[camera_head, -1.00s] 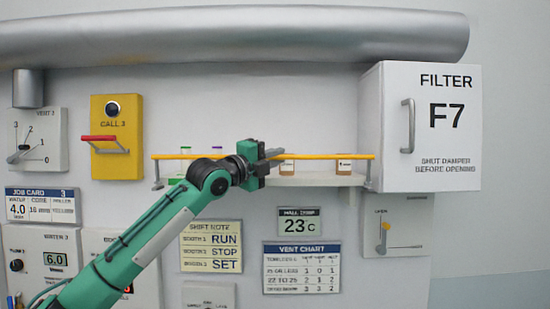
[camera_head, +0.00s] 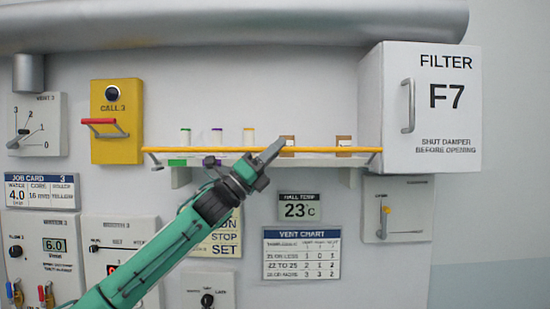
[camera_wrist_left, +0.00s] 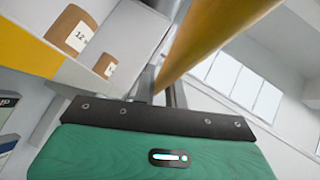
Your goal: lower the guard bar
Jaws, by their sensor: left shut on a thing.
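The yellow guard bar (camera_head: 325,150) runs level across the front of the shelf (camera_head: 312,162) in the head view, with a grey bracket at each end. My left gripper (camera_head: 272,150) is shut on the bar near its middle, reaching up from below. In the left wrist view the bar (camera_wrist_left: 195,45) passes between the grey fingers (camera_wrist_left: 160,88). My right gripper is not in view.
A yellow call box (camera_head: 116,145) with a red lever is to the left. A silver duct (camera_head: 220,28) runs above.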

